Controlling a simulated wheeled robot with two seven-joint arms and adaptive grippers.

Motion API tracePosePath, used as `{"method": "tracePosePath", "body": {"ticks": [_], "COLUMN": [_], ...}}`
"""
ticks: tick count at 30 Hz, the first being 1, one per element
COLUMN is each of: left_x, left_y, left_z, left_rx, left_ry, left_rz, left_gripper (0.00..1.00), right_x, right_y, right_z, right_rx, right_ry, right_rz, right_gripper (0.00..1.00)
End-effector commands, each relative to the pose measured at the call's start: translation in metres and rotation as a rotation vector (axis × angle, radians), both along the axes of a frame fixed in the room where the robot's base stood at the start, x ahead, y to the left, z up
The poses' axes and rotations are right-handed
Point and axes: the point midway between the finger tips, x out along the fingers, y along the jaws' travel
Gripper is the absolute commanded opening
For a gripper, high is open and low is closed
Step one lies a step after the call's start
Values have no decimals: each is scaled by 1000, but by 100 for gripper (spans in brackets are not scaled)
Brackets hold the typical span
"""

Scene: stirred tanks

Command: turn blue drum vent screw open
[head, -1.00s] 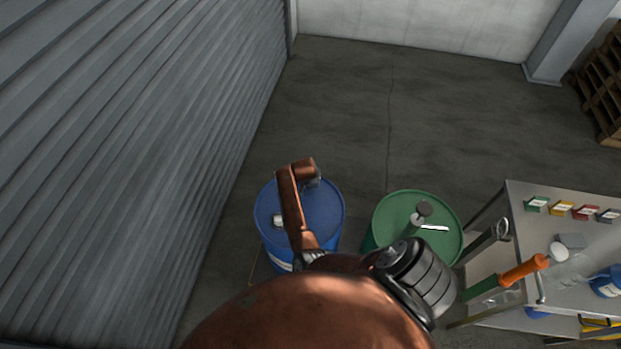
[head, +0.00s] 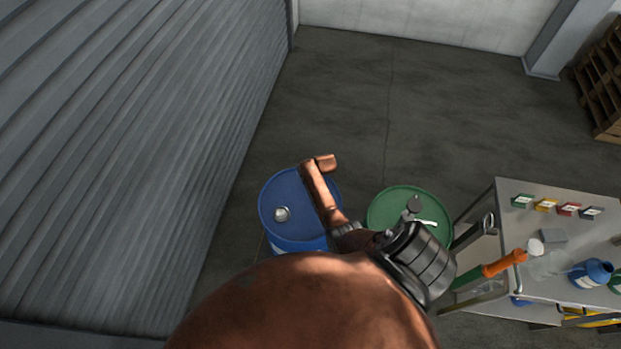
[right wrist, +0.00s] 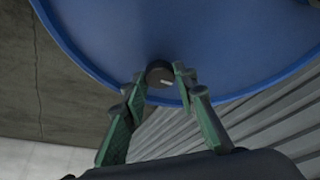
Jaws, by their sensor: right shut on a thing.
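The blue drum (head: 271,201) stands upright on the floor in the head view. A round silver cap (head: 282,214) is on its lid. My copper right arm reaches over the lid's right part and hides some of it. In the right wrist view the drum's blue lid (right wrist: 235,45) fills the top. The vent screw, a small dark round knob with a white mark (right wrist: 159,72), is near the lid's rim. My right gripper (right wrist: 161,78) has its green fingers on either side of the knob, shut on it. It is hidden in the head view. My left gripper is not in view.
A green drum (head: 384,205) stands right of the blue one, with a grey fitting on top. A metal cart (head: 520,240) with bottles and small coloured boxes is further right. A corrugated wall (head: 130,140) runs along the left. The floor (head: 400,110) behind the drums is clear.

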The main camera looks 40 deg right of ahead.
Motion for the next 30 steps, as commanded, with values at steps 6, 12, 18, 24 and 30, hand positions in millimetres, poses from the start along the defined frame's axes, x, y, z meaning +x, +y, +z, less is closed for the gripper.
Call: {"method": "tracePosePath", "body": {"ticks": [6,12,18,24,30], "left_x": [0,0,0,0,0], "left_y": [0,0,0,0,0], "left_z": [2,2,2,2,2], "left_rx": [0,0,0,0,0], "left_ry": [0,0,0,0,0], "left_rz": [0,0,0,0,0], "left_gripper": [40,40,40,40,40], "right_x": [0,0,0,0,0], "right_y": [0,0,0,0,0], "right_z": [0,0,0,0,0], "right_rx": [0,0,0,0,0], "right_ry": [0,0,0,0,0], "right_rz": [25,27,27,26,26], "right_gripper": [2,2,30,44,44]}}
